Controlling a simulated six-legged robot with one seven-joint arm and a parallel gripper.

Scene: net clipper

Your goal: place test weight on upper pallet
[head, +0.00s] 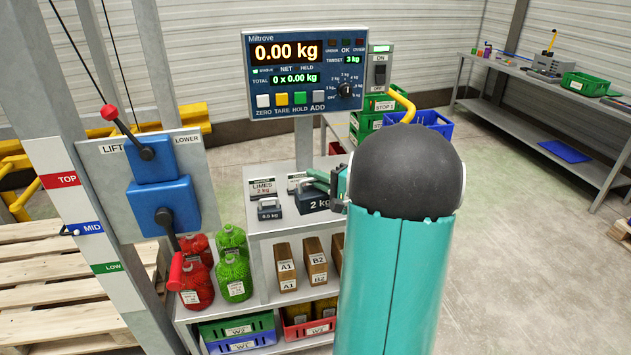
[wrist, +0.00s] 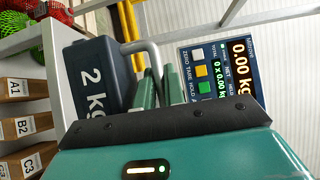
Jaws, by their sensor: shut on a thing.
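The dark 2 kg test weight (head: 313,204) is at the top shelf of the grey rack, below the scale display. It also shows in the wrist view (wrist: 88,70), with its grey handle (wrist: 150,60) between my fingers. My gripper (head: 325,182) is shut on that handle; its green fingers show in the wrist view (wrist: 152,92). I cannot tell whether the weight touches the shelf. Wooden pallet slats (head: 50,262) show at the left behind the lift post; I cannot tell which is the upper pallet. My arm hides the rack's right side.
A smaller 0.5 kg weight (head: 270,209) stands left of the held one. The scale display (head: 305,75) reads 0.00 kg. The lift panel (head: 153,180) with a red-knobbed lever (head: 110,113) stands between rack and pallets.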

